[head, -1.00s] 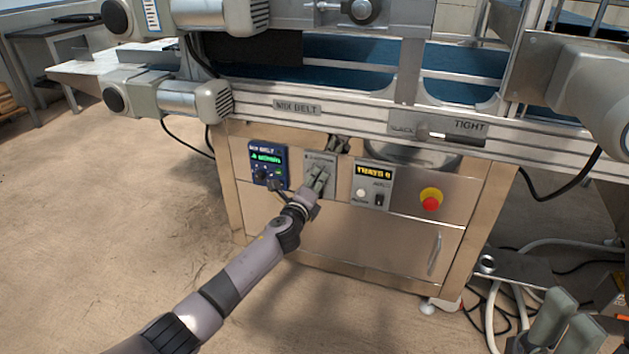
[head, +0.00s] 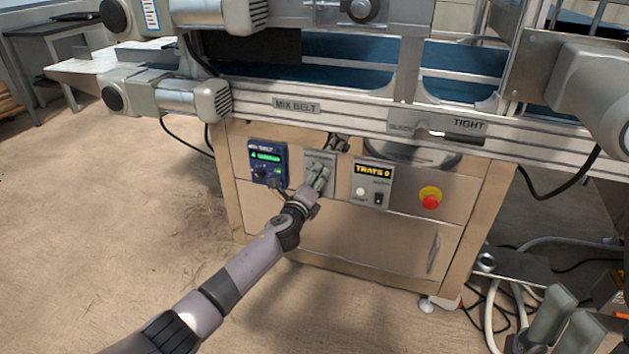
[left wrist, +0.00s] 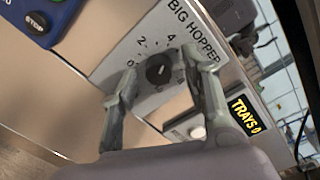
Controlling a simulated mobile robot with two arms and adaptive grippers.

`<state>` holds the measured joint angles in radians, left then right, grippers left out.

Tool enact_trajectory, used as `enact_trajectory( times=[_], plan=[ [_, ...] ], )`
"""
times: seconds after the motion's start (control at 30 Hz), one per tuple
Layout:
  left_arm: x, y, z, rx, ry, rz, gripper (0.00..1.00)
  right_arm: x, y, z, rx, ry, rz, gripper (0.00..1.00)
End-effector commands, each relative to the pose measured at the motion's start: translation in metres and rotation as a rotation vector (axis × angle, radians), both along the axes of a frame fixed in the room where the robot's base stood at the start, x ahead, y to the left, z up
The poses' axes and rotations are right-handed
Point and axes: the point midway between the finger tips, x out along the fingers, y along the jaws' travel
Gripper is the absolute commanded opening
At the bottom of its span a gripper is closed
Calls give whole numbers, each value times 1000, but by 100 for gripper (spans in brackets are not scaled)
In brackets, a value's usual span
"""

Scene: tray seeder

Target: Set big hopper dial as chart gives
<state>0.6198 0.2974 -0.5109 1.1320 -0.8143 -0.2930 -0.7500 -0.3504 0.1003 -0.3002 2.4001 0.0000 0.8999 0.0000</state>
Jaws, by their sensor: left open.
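The big hopper dial (left wrist: 158,70) is a round black knob on a grey plate (left wrist: 115,65) marked BIG HOPPER, with numbers such as 2 and 4 around it. A pale mark shows on the knob; I cannot tell exactly which number it points to. My left gripper (left wrist: 162,78) is open, one finger on each side of the dial, with gaps visible. In the head view the left gripper (head: 320,178) is at the plate (head: 322,160) and hides the dial. My right gripper (head: 566,332) is at the bottom right, its fingers apart and empty.
A blue MIX BELT box (head: 267,163) is left of the plate. The TRAYS panel (head: 371,184) and a red stop button (head: 430,200) are to the right. A white card (head: 151,14) with unreadable lines is at the upper left. The conveyor rail (head: 300,105) runs above.

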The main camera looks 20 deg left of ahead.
Motion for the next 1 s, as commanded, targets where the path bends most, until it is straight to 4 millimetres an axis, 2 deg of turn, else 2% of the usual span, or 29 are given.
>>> enact_trajectory(
  times=[0.37,0.47,0.8,1.0],
  plan=[
    [-6,1,0,1,-1,1,43,0,-1,1,1,-3,-2,54],
    [-18,2,0,2,-1,0,43,0,0,0,1,-2,-1,54],
    [-81,2,2,2,2,-1,43,0,0,0,0,-1,0,54],
    [-109,2,4,0,2,-1,43,0,0,0,0,0,0,54]
  ],
)
